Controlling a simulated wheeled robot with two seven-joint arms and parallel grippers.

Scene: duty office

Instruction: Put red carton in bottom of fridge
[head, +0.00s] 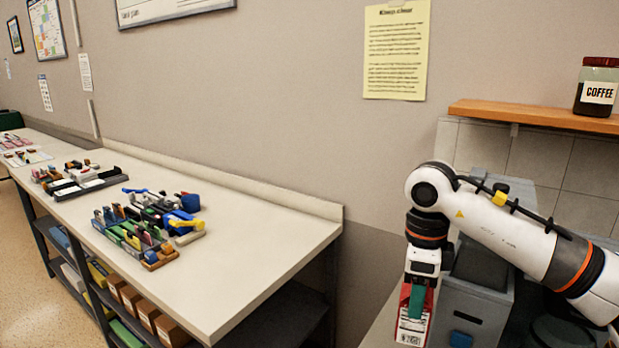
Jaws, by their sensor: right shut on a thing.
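My right gripper (420,285) is at the lower right, pointing down, and is shut on the red carton (412,326). The carton has a red part at the top and a white label with dark print lower down. The gripper covers part of the carton's upper portion. I cannot tell whether its bottom touches the pale surface under it. The fridge cannot be made out in this view. My left gripper is not in view.
A long pale bench (265,260) with several tools and holders runs along the left wall. A grey bin (475,305) stands beside my right gripper. A wooden shelf (535,115) with a coffee jar (598,88) is above my right arm.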

